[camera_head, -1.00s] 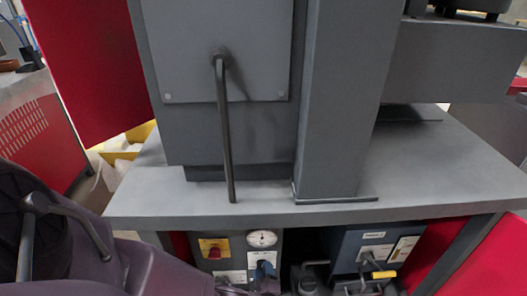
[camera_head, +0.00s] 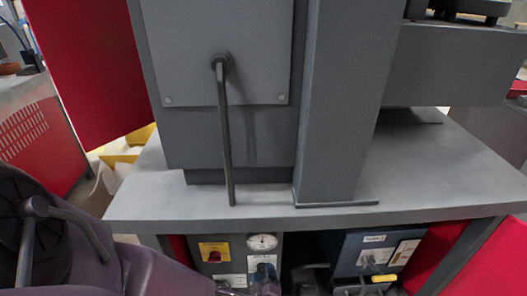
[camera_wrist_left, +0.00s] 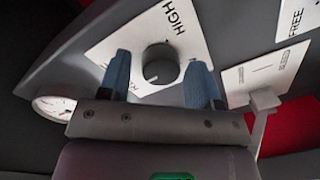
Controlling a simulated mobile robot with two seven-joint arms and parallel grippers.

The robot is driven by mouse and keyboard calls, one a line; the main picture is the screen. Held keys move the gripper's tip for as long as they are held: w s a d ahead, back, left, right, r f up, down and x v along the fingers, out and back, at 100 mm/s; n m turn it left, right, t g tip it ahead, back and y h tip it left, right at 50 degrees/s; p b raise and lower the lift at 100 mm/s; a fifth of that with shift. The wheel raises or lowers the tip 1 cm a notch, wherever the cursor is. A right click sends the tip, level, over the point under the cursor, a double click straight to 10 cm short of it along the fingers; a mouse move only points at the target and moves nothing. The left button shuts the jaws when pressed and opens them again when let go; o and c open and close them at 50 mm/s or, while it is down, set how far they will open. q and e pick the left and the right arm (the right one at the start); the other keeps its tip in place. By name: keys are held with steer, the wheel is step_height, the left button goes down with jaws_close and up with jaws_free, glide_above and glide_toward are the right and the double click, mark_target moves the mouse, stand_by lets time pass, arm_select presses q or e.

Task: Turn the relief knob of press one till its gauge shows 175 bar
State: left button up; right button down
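The relief knob (camera_wrist_left: 160,66), dark grey and round, sits on a white plate marked HIGH in the left wrist view. My left gripper (camera_wrist_left: 161,84) has its two blue fingers spread on either side of the knob, with visible gaps on both sides. My right gripper is not in view.
The grey tabletop (camera_head: 430,185) overhangs the panel. A yellow plate with a red switch (camera_head: 214,252) is left of the gauge. A blue unit (camera_head: 375,245) and a yellow handle (camera_head: 384,277) stand to the right. A white plate marked FREE (camera_wrist_left: 298,20) is right of the knob.

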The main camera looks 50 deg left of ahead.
arm_select(q)
steer(key=shift+o, duration=0.4)
steer(key=shift+s+d, duration=0.1)
steer(key=p+v, duration=0.2)
steer(key=v, duration=0.8)
steer(key=shift+s+d, duration=0.25)
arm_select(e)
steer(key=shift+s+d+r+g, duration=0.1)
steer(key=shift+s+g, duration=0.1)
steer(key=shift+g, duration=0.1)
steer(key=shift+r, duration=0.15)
